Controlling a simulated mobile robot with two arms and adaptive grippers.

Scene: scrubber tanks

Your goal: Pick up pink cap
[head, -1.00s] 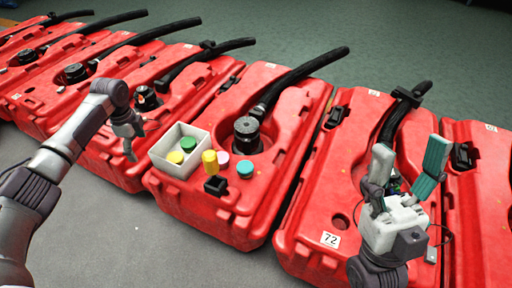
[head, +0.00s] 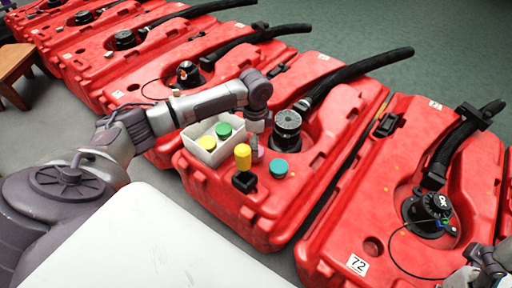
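The pink cap (head: 258,154) is on top of the red tank (head: 318,168), between a yellow cap (head: 242,157) and a teal cap (head: 279,168). Only part of it shows. My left gripper (head: 256,141) points down right at the pink cap and hides some of it. Its fingers are too small and overlapped to tell if they are open or touch the cap. My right gripper (head: 489,262) is at the lower right edge, partly cut off, over another red tank, far from the cap.
A white box (head: 197,151) with a yellow and a green cap stands left of the pink cap. A black block (head: 244,182) is in front. A black tank cap (head: 287,124) and hose (head: 355,72) rise behind. A wooden stool (head: 18,66) is far left.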

